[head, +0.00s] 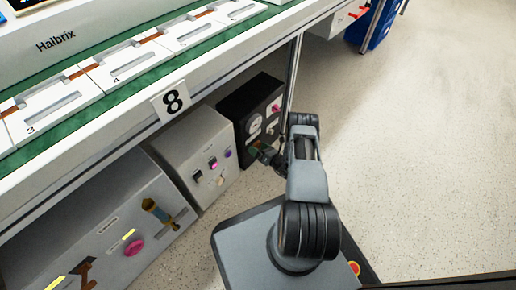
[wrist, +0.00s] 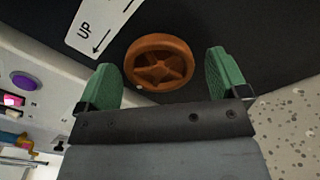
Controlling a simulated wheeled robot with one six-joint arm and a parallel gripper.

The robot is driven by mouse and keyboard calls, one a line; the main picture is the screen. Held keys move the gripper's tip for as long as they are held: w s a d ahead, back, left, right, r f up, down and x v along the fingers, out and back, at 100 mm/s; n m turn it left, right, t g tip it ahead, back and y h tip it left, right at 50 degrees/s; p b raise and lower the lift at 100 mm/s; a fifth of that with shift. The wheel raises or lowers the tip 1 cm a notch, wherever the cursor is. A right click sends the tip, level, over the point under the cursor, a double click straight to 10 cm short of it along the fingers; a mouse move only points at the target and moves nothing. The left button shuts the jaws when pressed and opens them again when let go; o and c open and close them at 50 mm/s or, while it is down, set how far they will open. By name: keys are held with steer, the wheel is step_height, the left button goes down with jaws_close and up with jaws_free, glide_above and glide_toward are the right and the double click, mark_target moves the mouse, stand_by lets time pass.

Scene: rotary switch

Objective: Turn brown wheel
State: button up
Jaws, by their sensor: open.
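The brown wheel (wrist: 159,62) is a round handwheel with spokes, mounted on a black panel (wrist: 250,25). In the wrist view it sits at the top middle, in front of my gripper (wrist: 166,78). My gripper's two green fingers are apart, one on each side of the wheel in the picture, and nothing shows between them but the wheel beyond. I cannot tell how far the fingertips are from it. In the head view my gripper (head: 264,152) is in front of the black box (head: 250,100), and the wheel is hidden behind my arm.
A grey box (head: 200,150) with small knobs stands left of the black box, and another panel (head: 110,225) with a pink button lies nearer. The workbench (head: 130,80) overhangs them. A white label reading UP (wrist: 98,25) is beside the wheel. The floor (head: 420,150) to the right is clear.

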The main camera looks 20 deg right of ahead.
steer(key=c, duration=0.9)
steer(key=shift+n, duration=0.3)
steer(key=n, duration=0.3)
steer(key=shift+n, duration=0.4)
steer(key=shift+d+n, duration=0.1)
steer(key=shift+n, duration=2)
